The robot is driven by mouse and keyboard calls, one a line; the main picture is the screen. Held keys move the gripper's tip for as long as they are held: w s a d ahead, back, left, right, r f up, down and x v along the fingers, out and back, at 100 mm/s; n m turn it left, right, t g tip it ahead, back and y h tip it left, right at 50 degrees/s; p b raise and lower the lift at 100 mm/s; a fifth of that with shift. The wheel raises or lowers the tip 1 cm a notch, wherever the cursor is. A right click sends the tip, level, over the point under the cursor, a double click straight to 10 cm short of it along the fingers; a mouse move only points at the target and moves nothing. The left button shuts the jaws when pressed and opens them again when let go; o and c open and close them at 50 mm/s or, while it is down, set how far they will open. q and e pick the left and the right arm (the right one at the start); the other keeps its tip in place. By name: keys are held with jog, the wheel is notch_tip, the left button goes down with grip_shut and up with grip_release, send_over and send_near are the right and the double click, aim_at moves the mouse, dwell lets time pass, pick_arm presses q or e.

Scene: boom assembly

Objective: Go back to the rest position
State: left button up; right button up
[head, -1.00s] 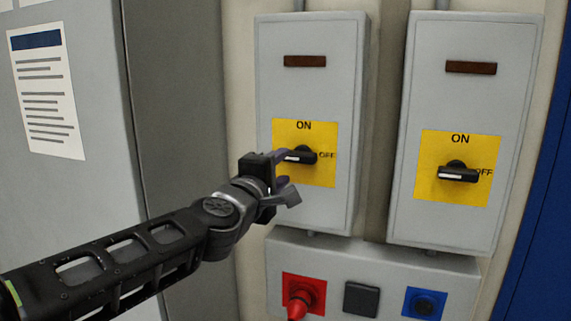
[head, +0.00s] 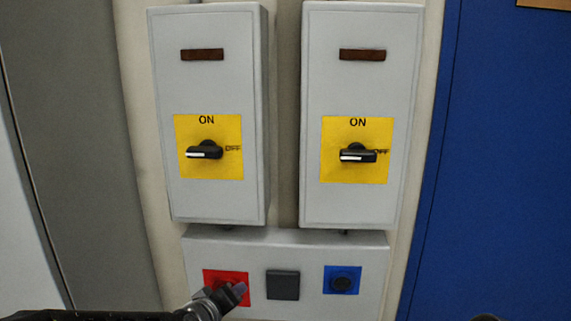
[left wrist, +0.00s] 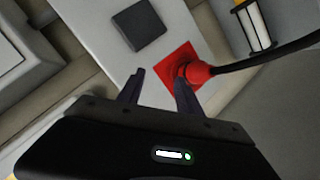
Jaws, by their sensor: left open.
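My left gripper (head: 236,292) is low in the head view, in front of the red socket plate (head: 213,275) of the lower box. In the left wrist view the jaws (left wrist: 159,78) are open with nothing between them. One finger overlaps the edge of a red plug (left wrist: 197,73) with a black cable; I cannot tell whether they touch. The left rotary switch (head: 204,150) and the right rotary switch (head: 358,153) both lie horizontal on yellow plates, beside their OFF marks. My right gripper is not seen.
The lower grey box (head: 305,251) also carries a dark square cover (head: 283,285) and a blue socket (head: 342,280). A blue panel (head: 490,150) stands at the right and a grey cabinet (head: 75,150) at the left. The space before the upper switch boxes is clear.

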pick_arm(q)
jog(key=s+d+f+m+g, duration=0.1)
jog(key=s+f+g, duration=0.15)
jog(key=f, duration=0.45)
jog(key=s+d+f+m+g, duration=0.1)
jog(key=s+f, duration=0.3)
jog(key=f, duration=0.3)
jog(key=s+d+f+m+g+p, duration=0.1)
jog(key=s+f+g, duration=0.3)
jog(key=s+f, duration=0.6)
jog(key=s+d+f+m+g+h, duration=0.1)
jog(key=s+f+g, duration=0.3)
jog(key=s+f, duration=0.7)
jog(key=s+d, duration=0.1)
jog(key=s, duration=0.5)
jog(key=shift+d+f+m+p, duration=0.25)
jog(key=shift+d+m+p, duration=0.1)
jog(key=shift+m, duration=0.05)
